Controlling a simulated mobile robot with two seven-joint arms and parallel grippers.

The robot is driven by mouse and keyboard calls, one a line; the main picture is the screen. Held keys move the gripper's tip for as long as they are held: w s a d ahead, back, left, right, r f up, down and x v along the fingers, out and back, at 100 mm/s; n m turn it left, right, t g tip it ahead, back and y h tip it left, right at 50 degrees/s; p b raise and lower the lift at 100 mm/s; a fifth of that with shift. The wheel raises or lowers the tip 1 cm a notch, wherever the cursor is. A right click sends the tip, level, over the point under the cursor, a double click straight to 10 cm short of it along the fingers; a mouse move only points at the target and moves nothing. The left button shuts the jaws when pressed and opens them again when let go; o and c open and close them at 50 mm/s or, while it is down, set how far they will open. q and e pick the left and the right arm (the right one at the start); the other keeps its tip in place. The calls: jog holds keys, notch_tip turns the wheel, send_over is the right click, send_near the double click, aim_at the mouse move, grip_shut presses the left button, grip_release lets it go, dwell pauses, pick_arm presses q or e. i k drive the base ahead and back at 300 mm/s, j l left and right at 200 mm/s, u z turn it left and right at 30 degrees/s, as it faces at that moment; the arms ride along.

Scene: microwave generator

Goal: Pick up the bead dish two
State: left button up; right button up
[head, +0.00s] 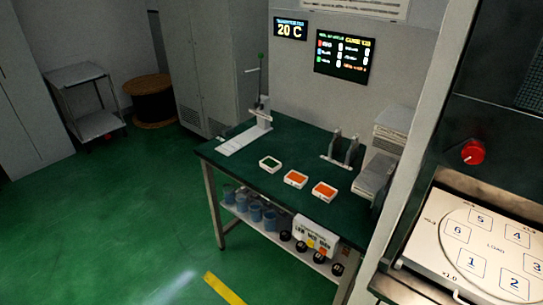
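Three small square white dishes stand in a slanting row on the green-topped workbench (225,165). The left dish (270,164) looks dark green inside, like the bench top. The middle dish (296,179) and the right dish (324,191) hold something orange. I see no readable number on any dish, so I cannot tell which is bead dish two. Neither of my grippers is in view.
A white stand (257,120) with a lever is at the bench's back left. A grey bracket (341,150) and a pale machine (374,178) are on the right. The lower shelf holds blue containers (255,210). A numbered load plate (488,247) is near right. Green floor (110,220) lies open left.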

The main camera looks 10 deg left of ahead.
aim_at(269, 164)
jog(key=i+j+z, duration=0.15)
jog(key=i+j, duration=0.25)
jog(key=i+j+z, duration=0.1)
jog(key=i+j, duration=0.3)
jog(key=j, duration=0.2)
